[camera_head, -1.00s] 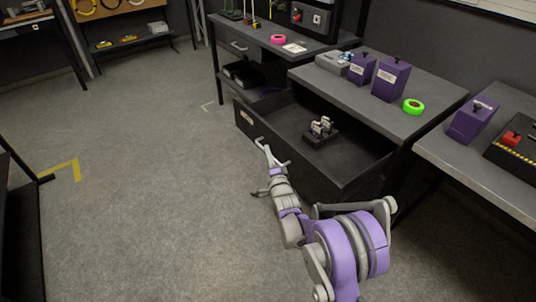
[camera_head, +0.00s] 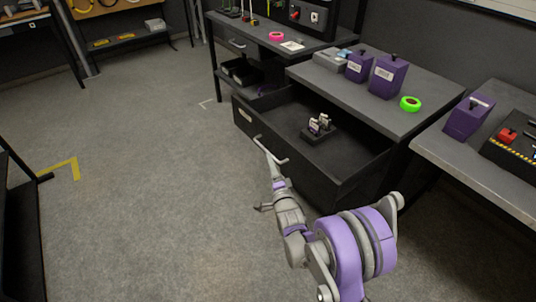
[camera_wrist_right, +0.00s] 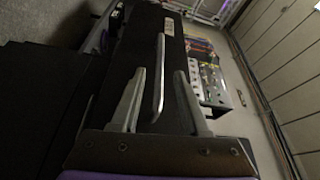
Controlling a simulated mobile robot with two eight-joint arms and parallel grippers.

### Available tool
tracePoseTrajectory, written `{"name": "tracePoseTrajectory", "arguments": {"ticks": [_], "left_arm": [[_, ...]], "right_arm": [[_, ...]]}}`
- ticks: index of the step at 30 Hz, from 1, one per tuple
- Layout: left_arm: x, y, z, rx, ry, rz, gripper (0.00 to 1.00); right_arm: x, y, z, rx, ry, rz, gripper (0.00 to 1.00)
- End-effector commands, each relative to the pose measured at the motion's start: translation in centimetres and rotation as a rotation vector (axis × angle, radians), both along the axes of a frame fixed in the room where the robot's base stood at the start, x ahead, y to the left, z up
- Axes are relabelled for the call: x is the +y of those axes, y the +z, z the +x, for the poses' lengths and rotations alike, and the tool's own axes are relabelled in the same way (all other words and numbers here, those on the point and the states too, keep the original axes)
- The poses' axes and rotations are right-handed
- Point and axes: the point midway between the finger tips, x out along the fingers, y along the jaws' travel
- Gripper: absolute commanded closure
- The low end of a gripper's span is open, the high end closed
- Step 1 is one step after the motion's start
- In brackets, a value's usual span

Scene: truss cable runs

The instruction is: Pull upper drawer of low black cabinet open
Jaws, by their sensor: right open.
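The low black cabinet (camera_head: 420,92) stands right of centre in the head view. Its upper drawer (camera_head: 345,160) is pulled well out, showing its interior. A pale bar handle (camera_head: 271,152) runs along the drawer front. It also shows in the right wrist view (camera_wrist_right: 160,75). My right gripper (camera_head: 273,168) is at this handle, in front of the drawer. In the wrist view its two fingers (camera_wrist_right: 160,72) are spread, with the bar appearing between them and gaps on both sides. Exact depth to the bar is unclear. My left gripper is not in view.
A dark block with small grey pieces (camera_head: 318,125) sits in the drawer. Purple boxes (camera_head: 388,76) and green tape (camera_head: 410,104) are on the cabinet top. A bench (camera_head: 485,175) stands close at right. The floor (camera_head: 150,180) at left is clear.

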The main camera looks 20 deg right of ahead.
Motion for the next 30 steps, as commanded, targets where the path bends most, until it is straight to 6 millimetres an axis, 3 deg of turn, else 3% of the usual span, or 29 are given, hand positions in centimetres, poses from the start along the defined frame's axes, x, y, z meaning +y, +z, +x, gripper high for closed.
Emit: {"name": "tracePoseTrajectory", "arguments": {"ticks": [3,9,30], "left_arm": [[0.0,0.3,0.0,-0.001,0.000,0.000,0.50],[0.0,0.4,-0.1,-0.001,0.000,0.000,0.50],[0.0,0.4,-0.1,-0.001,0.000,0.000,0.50]], "right_arm": [[0.1,-0.1,-2.3,0.000,0.000,0.000,0.55],[0.2,-0.3,-4.3,0.000,0.000,0.000,0.55],[0.3,0.3,-4.8,0.045,-0.001,-0.045,0.55]]}}
